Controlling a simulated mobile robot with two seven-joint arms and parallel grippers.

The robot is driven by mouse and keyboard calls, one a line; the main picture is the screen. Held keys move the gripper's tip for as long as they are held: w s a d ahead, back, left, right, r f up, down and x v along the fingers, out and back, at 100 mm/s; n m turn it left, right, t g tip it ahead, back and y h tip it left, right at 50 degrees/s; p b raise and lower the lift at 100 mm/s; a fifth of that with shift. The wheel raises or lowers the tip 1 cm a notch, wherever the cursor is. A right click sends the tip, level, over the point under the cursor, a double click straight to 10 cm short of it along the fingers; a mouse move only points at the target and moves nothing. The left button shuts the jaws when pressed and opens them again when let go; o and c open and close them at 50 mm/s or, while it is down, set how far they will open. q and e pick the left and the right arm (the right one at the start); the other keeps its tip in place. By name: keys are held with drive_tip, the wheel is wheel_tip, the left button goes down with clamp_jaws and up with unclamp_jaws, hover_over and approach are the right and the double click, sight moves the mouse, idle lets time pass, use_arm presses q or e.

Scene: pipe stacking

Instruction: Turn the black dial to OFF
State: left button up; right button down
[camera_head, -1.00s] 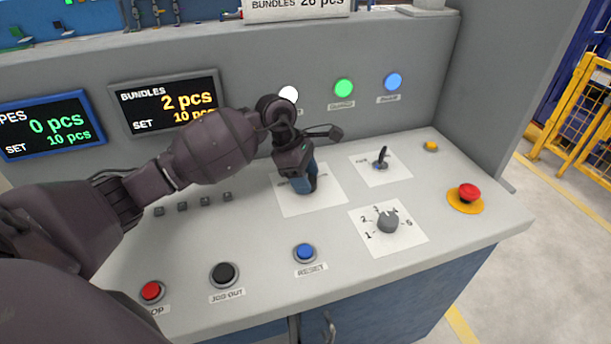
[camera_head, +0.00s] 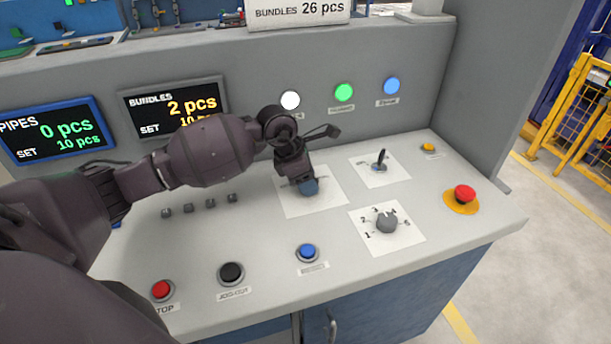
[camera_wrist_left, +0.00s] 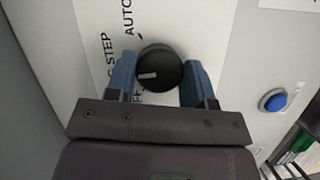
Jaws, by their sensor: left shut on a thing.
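The black dial (camera_wrist_left: 160,68) sits on a white label sheet (camera_wrist_left: 225,22) in the left wrist view. Its white mark points left, towards the left fingertip. The words AUTO and STEP show on the sheet, and a partly covered word ending in FF shows beside the left finger. My left gripper (camera_wrist_left: 160,80) is shut on the dial, with one blue finger on each side. In the head view my left gripper (camera_head: 309,187) reaches down over the sheet (camera_head: 330,196) and hides the dial. My right gripper is not in view.
A lever switch (camera_head: 380,160) and a grey numbered knob (camera_head: 387,222) are to the right of the gripper. A blue button (camera_head: 307,252) is in front. A red emergency button (camera_head: 465,194) is at the far right. Lit displays (camera_head: 175,105) stand behind my arm.

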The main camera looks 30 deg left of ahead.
use_arm(q)
drive_tip(key=n+p, duration=0.1)
drive_tip(key=n, duration=0.1)
drive_tip(key=n+t+y+p, duration=0.1)
drive_tip(key=n, duration=0.1)
drive_tip(key=shift+d+r+n, duration=0.1)
drive_tip(key=shift+r+n, duration=0.1)
drive_tip(key=shift+n, duration=0.1)
drive_tip(key=n+y+p, duration=0.1)
drive_tip(key=n, duration=0.1)
drive_tip(key=shift+n+t, duration=0.3)
drive_tip(key=n+y+p, duration=0.1)
drive_tip(key=n, duration=0.2)
drive_tip(key=shift+f+y, duration=0.15)
drive_tip(key=shift+y, duration=0.15)
drive_tip(key=shift+n, duration=0.4)
